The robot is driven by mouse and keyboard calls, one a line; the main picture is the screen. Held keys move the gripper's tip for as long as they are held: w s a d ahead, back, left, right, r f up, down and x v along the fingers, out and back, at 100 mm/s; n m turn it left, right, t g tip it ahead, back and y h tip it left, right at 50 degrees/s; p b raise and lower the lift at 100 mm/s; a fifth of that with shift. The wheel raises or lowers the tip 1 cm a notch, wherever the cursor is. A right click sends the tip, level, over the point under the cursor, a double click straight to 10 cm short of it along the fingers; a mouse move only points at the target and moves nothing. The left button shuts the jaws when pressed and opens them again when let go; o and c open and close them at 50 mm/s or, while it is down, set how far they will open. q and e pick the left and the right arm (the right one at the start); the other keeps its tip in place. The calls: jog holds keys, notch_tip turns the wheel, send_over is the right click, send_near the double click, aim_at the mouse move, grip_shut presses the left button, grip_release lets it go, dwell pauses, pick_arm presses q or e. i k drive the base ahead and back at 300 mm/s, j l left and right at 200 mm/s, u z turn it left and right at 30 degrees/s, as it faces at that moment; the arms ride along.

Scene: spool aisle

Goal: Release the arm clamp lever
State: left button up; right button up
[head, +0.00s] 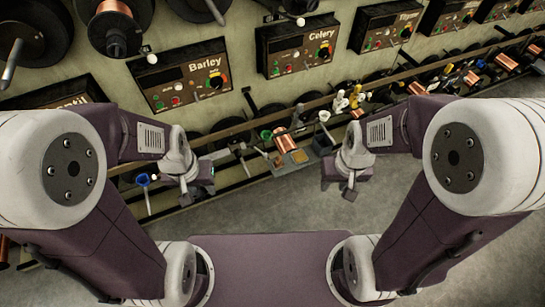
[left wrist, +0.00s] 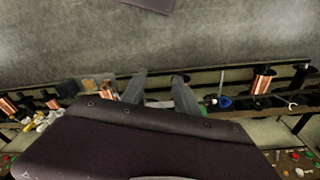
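Several levers with pale round knobs show in the head view. One white-knobbed lever (head: 325,116) stands at the rail beside a copper spool (head: 284,142); another pale knob (head: 152,59) sticks out above the Barley panel. I cannot tell which of them is the arm clamp lever. My left gripper (head: 196,184) is in front of the rail, below the Barley panel. In the left wrist view its two grey fingers (left wrist: 160,84) are apart with nothing clearly between them. My right gripper (head: 349,188) hangs over the grey floor, right of the copper spool; its fingers are too small to read.
Control panels line the wall, among them Barley (head: 190,76) and Celery (head: 298,46). A long rail (head: 238,128) with spools and small fittings runs below them. A blue cup-like part (head: 143,179) sits left of my left gripper. The grey floor (head: 280,206) is clear.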

aim_at(265, 155)
jog(key=i+l+u, duration=0.2)
jog(key=i+l, duration=0.65)
jog(key=i, duration=0.15)
